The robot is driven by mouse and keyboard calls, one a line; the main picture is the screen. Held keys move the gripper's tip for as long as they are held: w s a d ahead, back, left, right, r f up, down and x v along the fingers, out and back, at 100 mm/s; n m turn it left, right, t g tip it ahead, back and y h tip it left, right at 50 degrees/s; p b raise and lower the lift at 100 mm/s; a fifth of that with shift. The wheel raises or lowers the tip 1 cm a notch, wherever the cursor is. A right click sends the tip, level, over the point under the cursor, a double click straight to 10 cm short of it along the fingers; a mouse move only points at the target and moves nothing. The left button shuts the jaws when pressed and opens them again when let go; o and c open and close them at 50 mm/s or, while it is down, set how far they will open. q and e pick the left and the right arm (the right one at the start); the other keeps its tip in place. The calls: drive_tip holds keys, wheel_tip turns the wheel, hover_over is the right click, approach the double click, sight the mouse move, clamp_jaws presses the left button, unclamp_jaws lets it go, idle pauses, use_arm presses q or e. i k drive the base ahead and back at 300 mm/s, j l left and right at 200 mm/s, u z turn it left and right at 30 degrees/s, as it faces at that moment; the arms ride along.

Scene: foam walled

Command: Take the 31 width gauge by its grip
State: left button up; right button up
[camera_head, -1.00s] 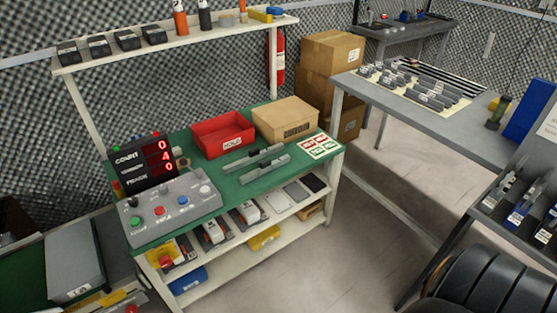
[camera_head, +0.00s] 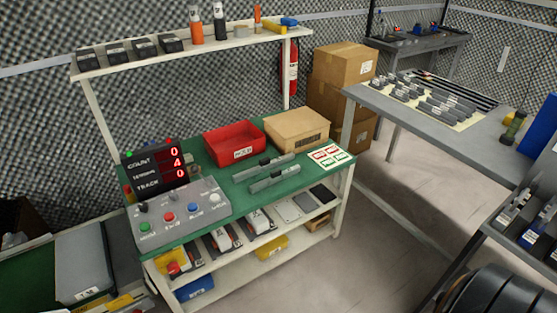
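Several dark grey gauges stand in rows on a pale sheet (camera_head: 462,123) on the grey table at the right. Their labels are too small to read, so I cannot tell which is the 31 width gauge. Two long grey-green bars with dark grips lie on the green bench top, the rear bar (camera_head: 252,172) and the front bar (camera_head: 275,180). I cannot tell whether either is a width gauge. Neither of my grippers is in view.
The green bench (camera_head: 215,178) holds a red bin (camera_head: 234,140), a cardboard box (camera_head: 297,130), a button panel (camera_head: 180,222) and a counter display (camera_head: 155,171). The grey table (camera_head: 385,97) stands right of it. Cardboard boxes (camera_head: 342,65) stand behind. Grey floor (camera_head: 350,255) between is clear.

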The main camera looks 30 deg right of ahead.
sight(266, 165)
drive_tip(key=i+l, duration=0.35)
drive_tip(key=l, duration=0.2)
drive_tip(key=i+l, duration=0.4)
drive_tip(key=l, duration=0.15)
drive_tip(key=i+l, duration=0.35)
drive_tip(key=l, duration=0.25)
drive_tip(key=z, duration=0.05)
